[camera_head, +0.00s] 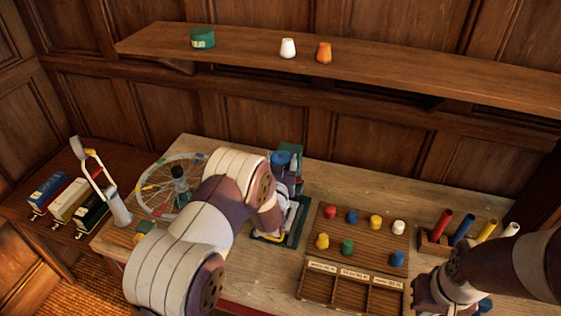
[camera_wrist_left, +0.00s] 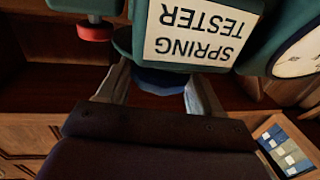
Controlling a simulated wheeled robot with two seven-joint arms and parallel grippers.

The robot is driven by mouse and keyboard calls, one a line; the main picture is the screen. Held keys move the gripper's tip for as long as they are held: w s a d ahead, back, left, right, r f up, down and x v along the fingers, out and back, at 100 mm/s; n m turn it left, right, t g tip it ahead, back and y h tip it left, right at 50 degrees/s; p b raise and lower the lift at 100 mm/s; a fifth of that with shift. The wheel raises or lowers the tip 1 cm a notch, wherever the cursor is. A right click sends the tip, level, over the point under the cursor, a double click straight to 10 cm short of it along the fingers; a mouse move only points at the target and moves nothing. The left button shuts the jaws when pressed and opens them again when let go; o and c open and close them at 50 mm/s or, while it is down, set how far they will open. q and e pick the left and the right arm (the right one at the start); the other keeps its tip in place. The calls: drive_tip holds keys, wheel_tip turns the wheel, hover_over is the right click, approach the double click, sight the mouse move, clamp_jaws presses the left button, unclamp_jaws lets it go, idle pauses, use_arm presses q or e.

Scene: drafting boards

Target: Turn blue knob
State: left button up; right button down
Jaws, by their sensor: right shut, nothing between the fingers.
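The spring tester stands on the bench with its green base (camera_head: 267,239) partly hidden by my left arm. A blue knob (camera_head: 281,158) sits at its top in the head view. In the left wrist view the tester shows upside down with a white label (camera_wrist_left: 200,32), and a blue round part (camera_wrist_left: 160,82), seemingly the knob, shows partly behind it. My left gripper (camera_wrist_left: 157,78) has its fingers apart, one on each side of this blue part; I cannot tell whether they touch it. My right gripper (camera_head: 438,300) is shut and empty at the lower right.
A sorting board (camera_head: 330,246) with coloured pegs and compartments lies right of the tester. A rack of coloured tubes (camera_head: 432,244) is near my right arm. A wire wheel (camera_head: 150,190) stands at the left. A shelf (camera_head: 380,68) spans the wall behind.

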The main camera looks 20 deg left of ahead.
use_arm(q)
drive_tip(key=shift+a+f+m+h+b, duration=0.2)
drive_tip(key=shift+m+h+b, duration=0.3)
drive_tip(key=shift+h+b, duration=0.35)
drive_tip(key=m+h+b, duration=0.1)
drive_tip(key=h, duration=0.1)
drive_tip(key=m+h+b, duration=0.1)
drive_tip(key=h+b, duration=0.1)
drive_tip(key=m+h+b, duration=0.1)
drive_tip(key=m+h, duration=0.1)
drive_tip(key=shift+a+g+h, duration=0.25)
drive_tip(key=shift+a+g, duration=0.05)
drive_tip(key=m+g+h+b, duration=0.2)
drive_tip(key=m+h, duration=0.1)
drive_tip(key=h, duration=0.1)
drive_tip(key=shift+w+a, duration=0.1)
drive_tip(key=shift+a, duration=0.05)
drive_tip(key=shift+w+a+r+m+g+h+b, duration=0.1)
drive_tip(key=shift+m+g+h+b, duration=0.4)
drive_tip(key=shift+m+g+h, duration=0.7)
drive_tip(key=shift+w+a+m+g+h+b, duration=0.1)
drive_tip(key=shift+m+g+h+b, duration=0.4)
drive_tip(key=shift+m+g+h, duration=0.7)
drive_tip(key=shift+h, duration=0.3)
drive_tip(key=shift+d+r, duration=0.1)
drive_tip(key=o, duration=1.1)
drive_tip(key=shift+c, duration=0.2)
drive_tip(key=shift+w, duration=0.1)
